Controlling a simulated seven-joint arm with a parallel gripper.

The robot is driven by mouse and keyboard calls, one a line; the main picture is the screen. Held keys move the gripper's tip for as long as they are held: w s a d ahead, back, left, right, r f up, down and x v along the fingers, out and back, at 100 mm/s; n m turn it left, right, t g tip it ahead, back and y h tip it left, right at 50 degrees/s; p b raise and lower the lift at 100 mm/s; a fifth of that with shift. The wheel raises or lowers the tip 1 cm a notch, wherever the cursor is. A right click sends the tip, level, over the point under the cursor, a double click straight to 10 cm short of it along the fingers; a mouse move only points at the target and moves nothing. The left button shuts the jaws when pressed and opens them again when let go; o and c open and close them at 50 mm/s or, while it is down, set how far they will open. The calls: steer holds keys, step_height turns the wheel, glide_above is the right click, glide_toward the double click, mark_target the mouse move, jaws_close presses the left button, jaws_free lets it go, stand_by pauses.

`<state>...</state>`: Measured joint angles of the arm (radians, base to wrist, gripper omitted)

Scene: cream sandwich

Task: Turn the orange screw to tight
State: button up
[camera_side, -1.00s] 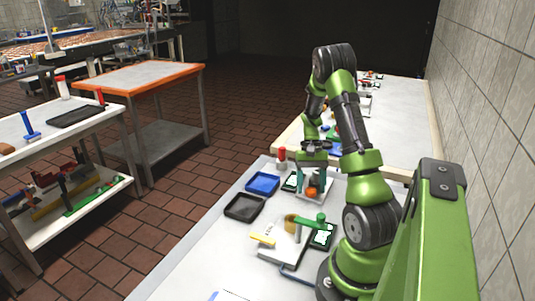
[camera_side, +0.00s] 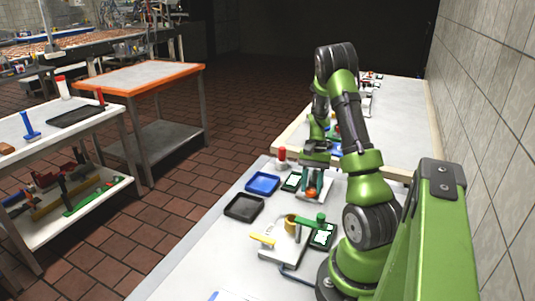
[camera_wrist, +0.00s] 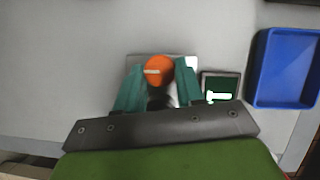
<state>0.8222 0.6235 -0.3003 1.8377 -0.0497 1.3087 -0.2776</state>
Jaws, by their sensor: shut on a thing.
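The orange screw (camera_wrist: 159,70) has a round head with a pale line across its top. It stands over a small light plate (camera_wrist: 192,67) on the table. In the side view the screw (camera_side: 312,194) shows as a small orange spot below my fingers. My gripper (camera_wrist: 160,74) reaches down over it with teal fingers on either side of the head, shut on it. The side view also shows my gripper (camera_side: 312,184) low over the plate. The screw's lower part is hidden.
A small dark panel with a green-and-white display (camera_wrist: 220,87) lies beside the plate, with a blue tray (camera_wrist: 288,68) farther right. In the side view, a black tray (camera_side: 244,207) and a fixture with a green lever (camera_side: 308,224) stand nearer the camera.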

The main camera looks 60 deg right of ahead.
steer(key=o, duration=1)
steer(key=shift+o, duration=0.2)
steer(key=v, duration=1.7)
